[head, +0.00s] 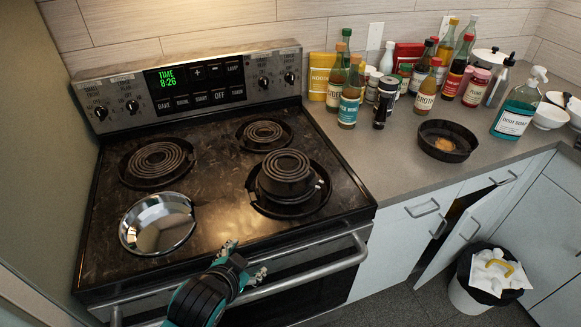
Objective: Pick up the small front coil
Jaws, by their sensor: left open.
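The black coil stove (215,200) has a dark, stained top. At the front right, a raised dark coil (287,168) sits tilted over a wider black drip pan (318,205); what lies under the coil is hard to make out. At the front left, a shiny metal bowl-like pan (157,225) lies with no coil in it. My left gripper (245,262) is open and empty in front of the stove's front edge, near the oven handle, below and left of the raised coil and apart from it. My right gripper is not in view.
Two more coils sit at the back, one left (156,162) and one right (264,134). The oven handle (305,268) runs along the front. Bottles and a black pan (447,139) stand on the right counter (390,172). A cabinet door (465,240) is ajar near a trash bin (470,298).

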